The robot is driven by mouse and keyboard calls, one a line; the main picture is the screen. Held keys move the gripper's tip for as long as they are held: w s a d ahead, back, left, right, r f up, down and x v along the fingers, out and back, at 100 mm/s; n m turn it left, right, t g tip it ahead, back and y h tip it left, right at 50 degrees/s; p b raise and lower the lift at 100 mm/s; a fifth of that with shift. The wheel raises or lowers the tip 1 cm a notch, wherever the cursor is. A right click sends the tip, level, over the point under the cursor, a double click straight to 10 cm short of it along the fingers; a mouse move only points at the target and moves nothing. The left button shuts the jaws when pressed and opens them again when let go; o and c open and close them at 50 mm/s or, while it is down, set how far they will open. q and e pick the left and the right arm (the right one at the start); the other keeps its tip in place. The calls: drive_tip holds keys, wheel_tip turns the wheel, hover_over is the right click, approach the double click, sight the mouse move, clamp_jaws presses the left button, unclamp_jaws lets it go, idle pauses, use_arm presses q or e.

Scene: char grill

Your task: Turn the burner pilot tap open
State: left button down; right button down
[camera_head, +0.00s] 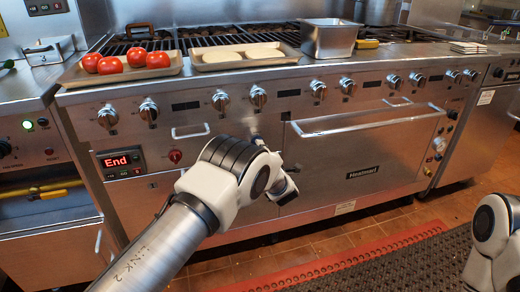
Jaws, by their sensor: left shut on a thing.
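My left arm reaches in from the lower left, and its white and black wrist is in front of the steel range (345,150). My left gripper (284,190) is mostly hidden by the wrist, close to the range's front left of the oven door. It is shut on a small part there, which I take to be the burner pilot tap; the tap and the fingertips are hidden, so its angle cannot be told. A row of silver control knobs (258,97) runs along the panel above the wrist. My right arm shows only as a white link at the lower right; its gripper is out of view.
The oven door's handle (365,121) juts out right of my left wrist. Tomatoes (136,58) lie on a left tray; a second tray (243,63) holds pale pieces. A steel pan (329,38) stands on top. A red-edged black mat (390,265) lies on the floor.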

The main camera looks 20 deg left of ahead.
use_arm(q)
drive_tip(key=shift+f+n, duration=0.1)
drive_tip(key=shift+n, duration=1.5)
drive_tip(key=c, duration=1.2)
unclamp_jaws()
drive_tip(key=v, duration=0.7)
drive_tip(key=shift+s+d, duration=0.15)
drive_tip(key=shift+s, duration=0.1)
